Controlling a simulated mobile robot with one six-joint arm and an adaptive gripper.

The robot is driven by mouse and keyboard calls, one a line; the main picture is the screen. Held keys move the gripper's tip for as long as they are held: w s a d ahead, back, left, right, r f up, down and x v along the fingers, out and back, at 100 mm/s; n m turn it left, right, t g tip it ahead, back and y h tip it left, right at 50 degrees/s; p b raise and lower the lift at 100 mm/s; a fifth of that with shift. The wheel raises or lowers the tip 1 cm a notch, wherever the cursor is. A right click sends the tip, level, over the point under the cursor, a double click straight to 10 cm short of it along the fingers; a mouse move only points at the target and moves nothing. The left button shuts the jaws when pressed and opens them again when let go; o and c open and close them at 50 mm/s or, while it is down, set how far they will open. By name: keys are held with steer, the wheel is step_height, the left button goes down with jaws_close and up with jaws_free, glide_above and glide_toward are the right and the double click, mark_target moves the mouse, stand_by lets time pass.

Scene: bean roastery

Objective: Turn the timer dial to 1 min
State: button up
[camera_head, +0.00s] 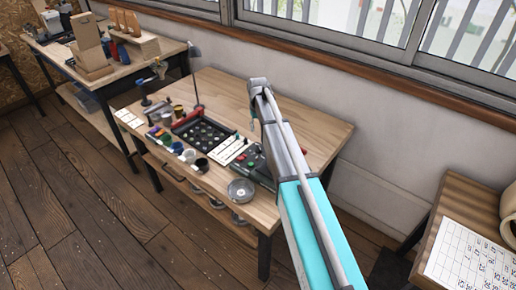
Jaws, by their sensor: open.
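I cannot make out the timer dial for certain. A dark control box (248,161) with small red and green buttons sits on the right part of the wooden workbench (315,124). My arm crosses in front of it and hides its right side. No dial marking or pointer can be read at this size. My arm, with a turquoise link, rises from the bottom right to a grey joint above the bench. I cannot see my gripper or its fingers.
A round silver dish (240,189) is at the bench's front edge. A black tray (203,134) of round pieces, a white card (230,149), small cups and a thin lamp (196,78) crowd the bench. The back right of the bench is bare. A window (330,12) is behind.

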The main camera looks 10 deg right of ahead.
mark_target(259, 149)
steer(key=shift+f+b, duration=4.95)
steer(key=shift+f, duration=0.3)
jaws_close()
